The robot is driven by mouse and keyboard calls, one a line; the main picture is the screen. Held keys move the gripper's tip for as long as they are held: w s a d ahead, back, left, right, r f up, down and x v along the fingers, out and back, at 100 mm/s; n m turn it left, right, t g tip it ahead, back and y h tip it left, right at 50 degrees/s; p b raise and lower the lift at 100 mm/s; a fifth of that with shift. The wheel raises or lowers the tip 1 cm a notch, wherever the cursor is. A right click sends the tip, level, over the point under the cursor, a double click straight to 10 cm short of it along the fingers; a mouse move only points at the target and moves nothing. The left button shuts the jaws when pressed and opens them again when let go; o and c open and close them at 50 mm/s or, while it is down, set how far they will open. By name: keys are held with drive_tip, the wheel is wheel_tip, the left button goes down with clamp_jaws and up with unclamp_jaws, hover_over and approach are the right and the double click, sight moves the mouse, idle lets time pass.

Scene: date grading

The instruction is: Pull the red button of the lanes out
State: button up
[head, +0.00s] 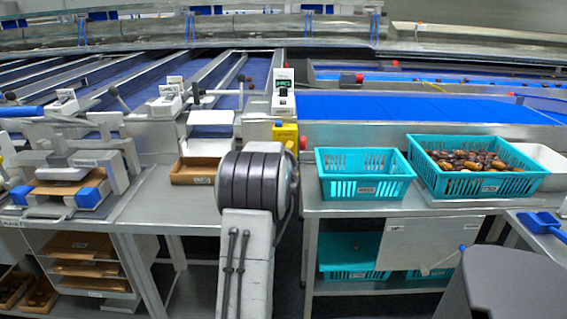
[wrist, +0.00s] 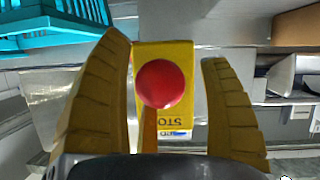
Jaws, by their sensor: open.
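The red button (wrist: 161,84) is a round knob on the face of a yellow box (wrist: 183,57). In the wrist view it sits between the fingers of my gripper (wrist: 165,55), nearer the left finger. The box bears upside-down lettering that looks like STOP. My gripper is open, and no finger visibly closes on the button. A narrow brown strip crosses the box just below the button; I cannot tell what it belongs to. In the head view the red button (head: 303,142) shows at the right side of the yellow box (head: 285,131), beyond my arm. My gripper is hidden there.
A teal crate (head: 367,193) and another teal crate of dates (head: 430,180) stand on the steel table right of the box. A brown tray (head: 190,176) lies to its left. A white control unit (head: 283,98) rises behind it. Blue conveyor lanes (head: 420,107) run behind.

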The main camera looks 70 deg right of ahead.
drive_tip(key=v, duration=1.2)
drive_tip(key=shift+f, duration=0.1)
idle(0.5)
